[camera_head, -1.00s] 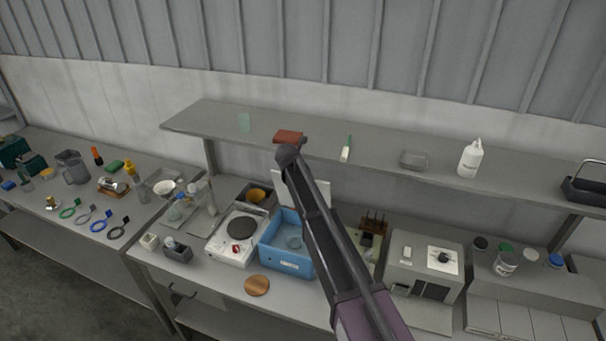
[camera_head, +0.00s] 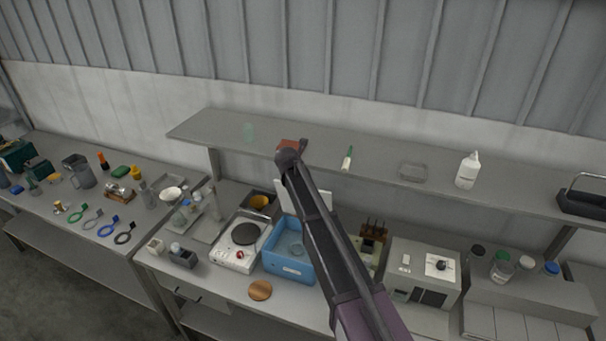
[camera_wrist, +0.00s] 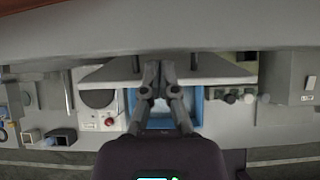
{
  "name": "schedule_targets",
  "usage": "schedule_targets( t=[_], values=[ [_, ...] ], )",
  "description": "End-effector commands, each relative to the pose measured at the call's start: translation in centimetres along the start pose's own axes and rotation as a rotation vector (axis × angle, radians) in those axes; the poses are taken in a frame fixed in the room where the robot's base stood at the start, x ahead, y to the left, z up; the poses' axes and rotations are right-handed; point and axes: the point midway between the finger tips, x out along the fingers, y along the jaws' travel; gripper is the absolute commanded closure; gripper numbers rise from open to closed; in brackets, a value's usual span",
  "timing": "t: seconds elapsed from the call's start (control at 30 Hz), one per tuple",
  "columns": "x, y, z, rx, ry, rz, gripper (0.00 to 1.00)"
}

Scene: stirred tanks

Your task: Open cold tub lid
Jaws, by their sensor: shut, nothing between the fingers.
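The cold tub is an open blue box (camera_head: 285,265) on the bench, with a label on its front and a round clear item inside. Its pale lid (camera_head: 321,192) stands raised at the back edge, partly hidden by my arm. The blue tub (camera_wrist: 197,105) also shows in the wrist view, behind my fingers. My gripper (camera_wrist: 160,66) is shut and empty, its fingertips close together over a pale panel that looks like the raised lid. I cannot tell whether they touch it. In the head view my arm hides the fingers.
A shelf (camera_head: 400,168) runs above the bench behind the tub, close to my arm's end. A white hotplate (camera_head: 238,243) stands left of the tub, a grey instrument (camera_head: 422,270) to the right. A round wooden disc (camera_head: 260,290) lies in front. The front bench strip is mostly clear.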

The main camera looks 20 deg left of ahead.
Motion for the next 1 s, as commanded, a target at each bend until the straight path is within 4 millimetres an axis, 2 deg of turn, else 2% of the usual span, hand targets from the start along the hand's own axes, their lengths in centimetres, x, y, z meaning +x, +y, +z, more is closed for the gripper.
schedule_targets(
  t=[0.03, 0.4, 0.97, 1.0],
  values=[
    [-0.8, 0.0, 0.4, 0.000, 0.000, 0.000, 1.00],
    [-3.4, -0.1, 1.3, 0.001, 0.000, -0.001, 1.00],
    [-3.9, -0.3, 1.6, 0.003, 0.000, -0.002, 1.00],
    [-3.9, -0.3, 1.6, 0.004, 0.000, -0.002, 0.94]
  ],
)
